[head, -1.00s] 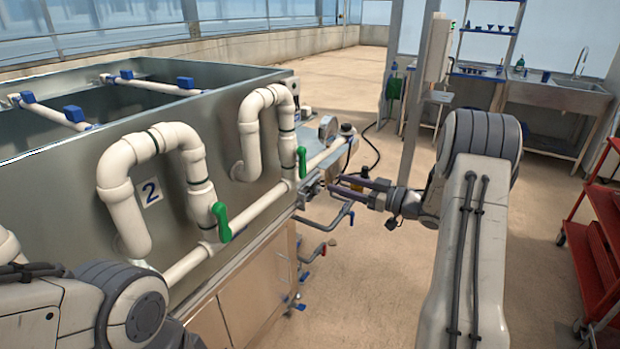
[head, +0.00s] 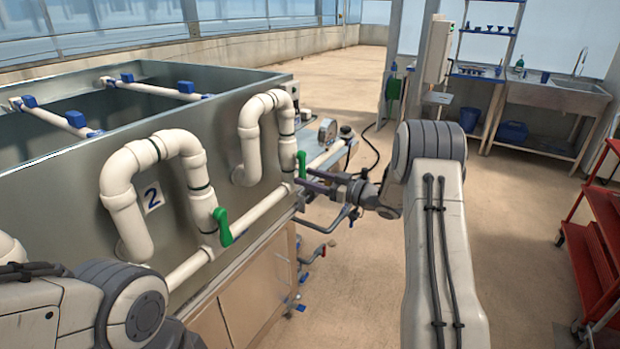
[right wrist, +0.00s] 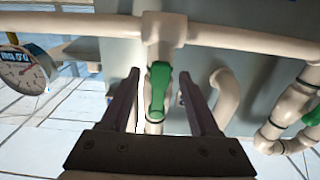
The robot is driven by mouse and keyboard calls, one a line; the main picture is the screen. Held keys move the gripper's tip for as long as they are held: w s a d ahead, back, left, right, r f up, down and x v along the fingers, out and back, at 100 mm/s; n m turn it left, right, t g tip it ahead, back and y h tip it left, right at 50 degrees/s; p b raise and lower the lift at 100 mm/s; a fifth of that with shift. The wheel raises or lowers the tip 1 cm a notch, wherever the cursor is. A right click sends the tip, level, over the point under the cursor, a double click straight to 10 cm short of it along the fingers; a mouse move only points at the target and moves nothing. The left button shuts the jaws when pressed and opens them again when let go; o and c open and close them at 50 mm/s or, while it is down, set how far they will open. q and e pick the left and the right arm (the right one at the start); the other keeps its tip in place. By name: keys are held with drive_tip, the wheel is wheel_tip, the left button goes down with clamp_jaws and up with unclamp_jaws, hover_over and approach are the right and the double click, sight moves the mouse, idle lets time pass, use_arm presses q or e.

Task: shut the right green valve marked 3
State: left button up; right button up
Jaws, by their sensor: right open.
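The right green valve handle (head: 301,163) stands upright on the white pipe below the farther pipe loop. No number 3 shows beside it in these views. My right gripper (head: 304,183) is open, its two fingers reaching left to the handle's lower part. In the right wrist view the green handle (right wrist: 159,90) lies between the two open fingers (right wrist: 160,95), apart from both. Another green valve handle (head: 222,226) is on the nearer pipe, by the label 2 (head: 152,196). My left arm shows at the lower left, but its gripper is out of frame.
The metal tank (head: 230,118) carries the white pipes (head: 250,219). A round gauge (right wrist: 22,70) shows at the left in the right wrist view. A red cart (head: 598,230) stands at the right. The floor between tank and cart is open.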

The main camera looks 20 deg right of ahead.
clamp_jaws()
idle(1.4)
